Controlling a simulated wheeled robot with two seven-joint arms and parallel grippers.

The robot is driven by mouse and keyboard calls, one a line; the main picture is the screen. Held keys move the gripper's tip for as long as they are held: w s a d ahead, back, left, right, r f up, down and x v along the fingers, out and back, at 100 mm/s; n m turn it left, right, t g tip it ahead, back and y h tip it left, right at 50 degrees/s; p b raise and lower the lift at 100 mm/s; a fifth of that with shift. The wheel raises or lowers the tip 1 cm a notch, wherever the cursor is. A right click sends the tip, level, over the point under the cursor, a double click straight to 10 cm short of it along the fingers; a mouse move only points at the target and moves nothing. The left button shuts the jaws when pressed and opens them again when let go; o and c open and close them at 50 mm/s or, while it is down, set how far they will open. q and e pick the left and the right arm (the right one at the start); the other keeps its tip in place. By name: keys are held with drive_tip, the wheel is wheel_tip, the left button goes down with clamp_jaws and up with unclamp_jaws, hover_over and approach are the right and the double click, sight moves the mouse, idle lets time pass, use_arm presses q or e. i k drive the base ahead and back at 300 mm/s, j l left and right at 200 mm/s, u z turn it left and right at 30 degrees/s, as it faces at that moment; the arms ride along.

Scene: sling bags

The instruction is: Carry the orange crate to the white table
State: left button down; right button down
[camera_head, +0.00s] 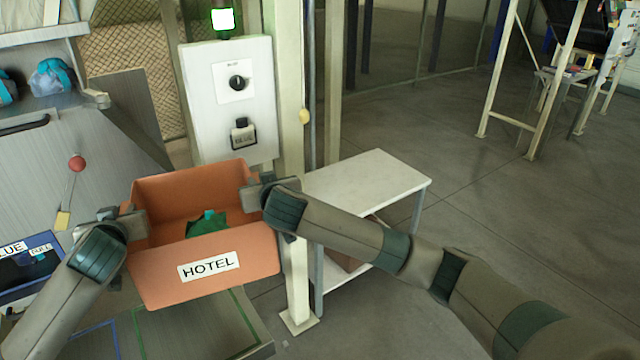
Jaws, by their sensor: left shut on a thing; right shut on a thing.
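The orange crate (215,277) has a white label reading "HOTEL" on its near wall, and a green thing (208,224) lies inside it. My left gripper (132,222) is shut on the crate's left side wall. My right gripper (257,196) is shut on its right side wall. The crate is held between both grippers, in front of a post and above a low grey surface. The white table (375,180) stands to the right of the crate, beyond the post; its visible top is bare. My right forearm passes in front of its near part.
A cream post (297,262) stands between crate and table. A white control panel (230,100) with a knob and a lit green lamp is behind the crate. A blue bin (28,270) is at far left. A brown box sits on the table's lower shelf. Floor at right is open.

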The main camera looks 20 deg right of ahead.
sight(353, 183)
drive_tip(key=z, duration=1.95)
drive_tip(key=i, duration=3.35)
